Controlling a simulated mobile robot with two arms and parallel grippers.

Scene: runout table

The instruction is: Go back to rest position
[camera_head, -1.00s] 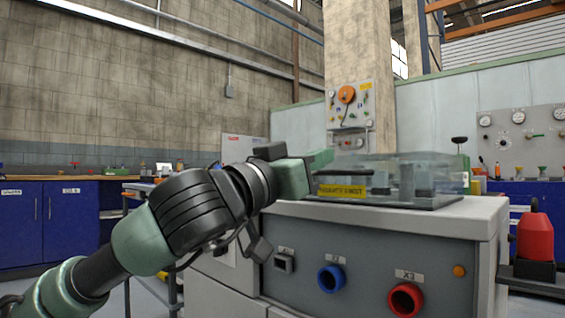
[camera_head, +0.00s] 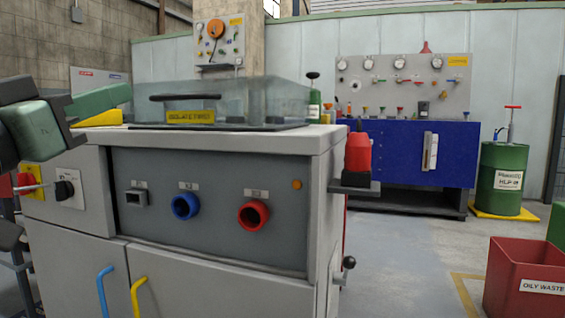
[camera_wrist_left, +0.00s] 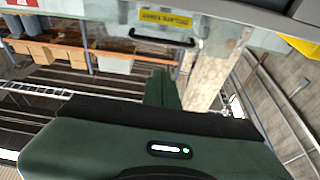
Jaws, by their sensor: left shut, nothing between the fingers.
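My left gripper (camera_head: 118,97) is at the left edge in the head view, with its green fingers pointing right. It is shut with nothing in it. It is in front of the left end of the grey machine cabinet's top (camera_head: 325,143), near the clear cover (camera_head: 255,97); I cannot tell whether there is any contact. In the left wrist view the closed green fingers (camera_wrist_left: 162,90) show in the middle, with the cover's black handle and yellow label (camera_wrist_left: 165,20) beyond them. My right gripper is not in view.
The cabinet front has a blue port (camera_head: 185,206), a red port (camera_head: 253,215) and blue and yellow door handles. A red bottle (camera_head: 357,152) stands on a side shelf. A red bin (camera_head: 525,275) and a green drum (camera_head: 502,180) stand right. The floor between is clear.

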